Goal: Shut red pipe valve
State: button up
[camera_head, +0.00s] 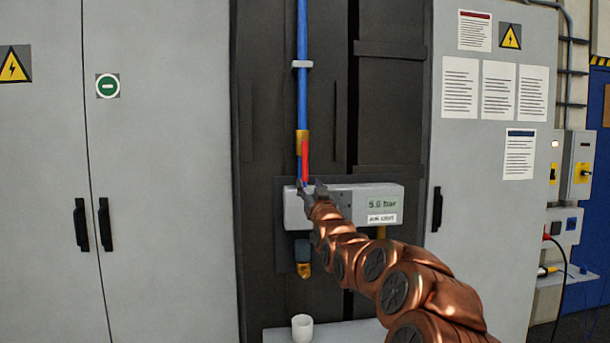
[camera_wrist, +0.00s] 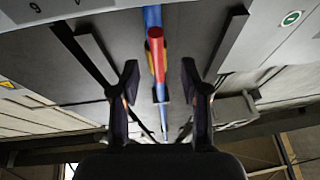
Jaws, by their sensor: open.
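The red valve handle (camera_head: 305,160) points down, roughly parallel to the blue pipe (camera_head: 302,100), just below a brass valve body (camera_head: 302,136). In the wrist view the red handle (camera_wrist: 157,55) appears end-on in front of the blue pipe (camera_wrist: 152,15), with yellow brass beside it. My gripper (camera_head: 309,188) is at the handle's lower end, in front of the grey gauge unit. In the wrist view my gripper (camera_wrist: 159,75) is open, with one finger on each side of the handle and gaps on both sides. Contact with the handle is not visible.
The grey gauge unit (camera_head: 370,190), reading about 5.0 bar, lies right behind and beside my gripper. A white cup (camera_head: 302,328) stands on a ledge below. Grey cabinets (camera_head: 165,200) flank the dark panel.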

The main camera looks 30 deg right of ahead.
aim_at(306, 173)
jog(key=shift+w+d+r+p, duration=0.35)
jog(key=shift+w+d+r, duration=0.1)
jog(key=shift+w+r, duration=0.05)
jog(key=shift+p+x, duration=1.3)
jog(key=shift+x, duration=1.9)
grip_shut()
